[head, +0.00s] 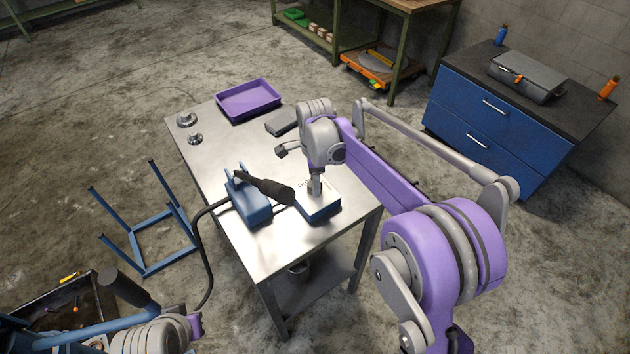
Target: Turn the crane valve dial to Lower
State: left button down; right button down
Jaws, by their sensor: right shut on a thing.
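The crane valve box (325,212) is a small blue box with a white, lettered top, standing near the right front edge of the steel table. My right gripper (315,186) points down onto its top and is shut on the dial there. The gripper covers most of the dial, and the lettering is too small to read, so I cannot tell its setting. Beside the box, to its left, stands a blue pump (248,205) with a dark handle (265,188) reaching toward the gripper. Part of my left arm shows at the bottom left; its gripper is not visible.
The steel table (222,160) also bears a purple tray (248,99), two metal parts (186,119) at the far left and a dark grey block (281,123). A black hose (201,240) runs from the pump off the table's left side. A blue frame (147,225) stands left.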

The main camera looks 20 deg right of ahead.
dwell(0.4)
jog(key=shift+c, duration=1.4)
grip_release()
jog(key=shift+r, duration=0.15)
notch_tip(320, 180, up, 11)
jog(key=shift+f+p, duration=0.2)
jog(key=shift+p, duration=0.15)
jog(key=s+d+f+n+t, duration=0.1)
jog(key=s+f+n+t, duration=0.1)
jog(key=s+n, duration=0.7)
jog(key=s+d+f+n+t+p, duration=0.1)
jog(key=s+f+n, duration=0.4)
jog(key=s+n, duration=0.5)
jog(key=s+d+t, duration=0.1)
jog(key=s+t, duration=0.1)
jog(key=s, duration=0.6)
jog(key=shift+f+n, duration=0.25)
jog(key=shift+n, duration=0.05)
